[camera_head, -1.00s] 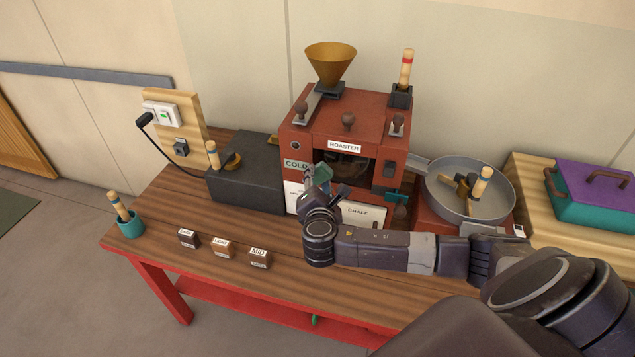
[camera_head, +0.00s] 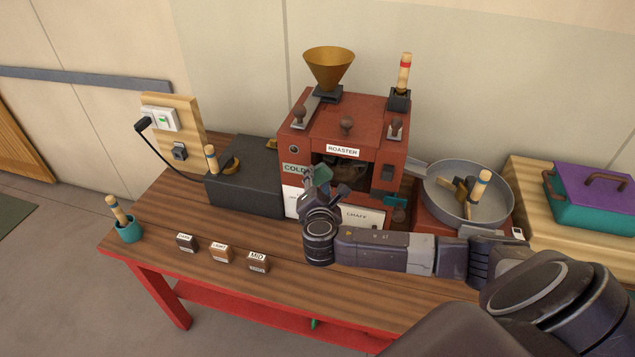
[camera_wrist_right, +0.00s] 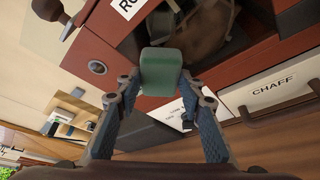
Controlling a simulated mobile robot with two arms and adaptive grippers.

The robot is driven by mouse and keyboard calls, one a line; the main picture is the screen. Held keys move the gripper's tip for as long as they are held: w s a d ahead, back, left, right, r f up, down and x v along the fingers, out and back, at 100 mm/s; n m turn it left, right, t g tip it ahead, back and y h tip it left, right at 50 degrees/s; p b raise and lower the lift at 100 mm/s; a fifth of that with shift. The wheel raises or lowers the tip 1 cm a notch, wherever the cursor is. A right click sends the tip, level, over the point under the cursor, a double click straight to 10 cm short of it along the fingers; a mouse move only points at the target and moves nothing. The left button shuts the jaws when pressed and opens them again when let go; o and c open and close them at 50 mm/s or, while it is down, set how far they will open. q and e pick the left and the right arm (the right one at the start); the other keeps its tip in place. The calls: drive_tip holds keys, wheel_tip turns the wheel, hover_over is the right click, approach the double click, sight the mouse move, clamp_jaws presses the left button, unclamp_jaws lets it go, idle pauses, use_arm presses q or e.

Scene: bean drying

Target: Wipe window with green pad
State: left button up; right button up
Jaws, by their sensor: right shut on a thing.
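The red roaster (camera_head: 345,120) stands on the wooden table, with its dark window (camera_head: 343,170) below the ROASTER label. My right gripper (camera_head: 320,183) is in front of the window's lower left side. In the right wrist view it is shut on the green pad (camera_wrist_right: 161,72), which is held between the fingertips. The pad overlaps the lower edge of the window (camera_wrist_right: 200,40) in that view; I cannot tell whether it touches. In the head view only a small part of the pad shows (camera_head: 322,173). My left gripper is not in view.
Small labelled blocks (camera_head: 221,252) sit near the front edge. The left tabletop is mostly clear.

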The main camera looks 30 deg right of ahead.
drive_tip(key=shift+w+d, duration=0.2)
drive_tip(key=shift+d, duration=0.05)
